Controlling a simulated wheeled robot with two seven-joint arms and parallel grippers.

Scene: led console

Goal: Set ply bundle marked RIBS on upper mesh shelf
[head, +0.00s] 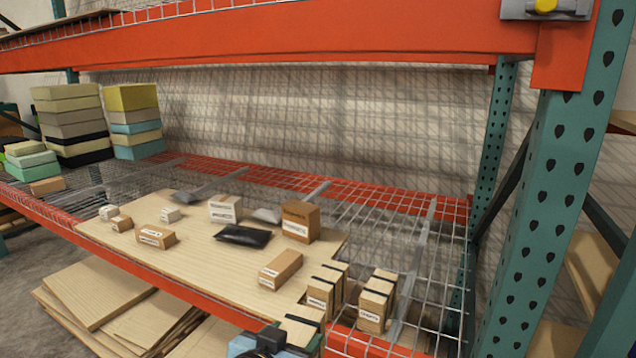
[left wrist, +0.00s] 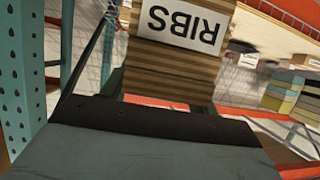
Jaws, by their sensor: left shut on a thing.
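The ply bundle marked RIBS (left wrist: 178,75) fills the upper middle of the left wrist view, with layered brown edges and a white label. In the head view a bundle with a dark strap (head: 300,329) shows at the bottom edge, beside my left gripper (head: 268,344). My left gripper is shut on the RIBS bundle, near the shelf's front beam; its fingertips are partly hidden. The mesh shelf (head: 408,222) spans the middle of the head view; more mesh shows above the top orange beam (head: 270,42). My right gripper is not in view.
A plywood sheet (head: 205,250) on the mesh carries several boxes and a black pouch (head: 243,236). Strapped ply bundles (head: 376,303) stand at the shelf's front right. A teal post (head: 556,190) stands at right. Bare mesh lies right of the sheet. Foam stacks (head: 68,125) stand left.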

